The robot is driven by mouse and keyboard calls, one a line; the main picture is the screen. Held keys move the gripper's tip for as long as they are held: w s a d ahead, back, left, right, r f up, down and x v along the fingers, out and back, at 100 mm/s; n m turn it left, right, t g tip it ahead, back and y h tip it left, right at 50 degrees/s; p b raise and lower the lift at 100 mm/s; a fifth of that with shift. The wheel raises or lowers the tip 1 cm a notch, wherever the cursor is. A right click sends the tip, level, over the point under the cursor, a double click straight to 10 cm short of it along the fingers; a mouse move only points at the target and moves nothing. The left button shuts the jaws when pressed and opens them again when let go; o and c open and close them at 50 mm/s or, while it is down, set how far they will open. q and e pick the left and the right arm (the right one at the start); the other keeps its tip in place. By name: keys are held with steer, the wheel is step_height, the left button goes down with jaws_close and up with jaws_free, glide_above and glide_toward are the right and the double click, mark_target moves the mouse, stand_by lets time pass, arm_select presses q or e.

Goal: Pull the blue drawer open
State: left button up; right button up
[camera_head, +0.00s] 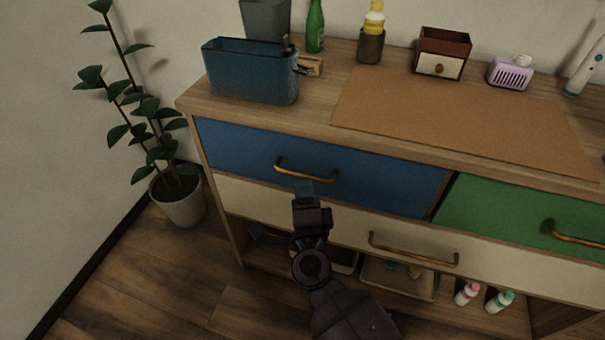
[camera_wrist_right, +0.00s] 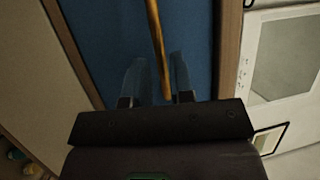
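The blue drawer (camera_head: 380,180) is at the upper left of the wooden cabinet, and its front looks flush with the cabinet. Its brass bar handle (camera_head: 308,175) runs across the front. My right gripper (camera_head: 304,188) is just in front of the drawer, at the handle. In the right wrist view, the two fingers (camera_wrist_right: 158,78) are open, with the handle bar (camera_wrist_right: 156,45) running between them and a visible gap on each side. The blue drawer front (camera_wrist_right: 100,40) lies behind. My left gripper is not in view.
A green drawer (camera_head: 520,215) is to the right, and a cream drawer (camera_head: 270,205) with its own handle (camera_head: 413,252) lies below. A blue bin (camera_head: 250,75) and a brown mat (camera_head: 460,115) are on top. A potted plant (camera_head: 180,205) stands left on the floor.

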mark_target(303, 175)
steer(key=shift+x, duration=2.1)
steer(key=shift+c, duration=0.3)
jaws_close()
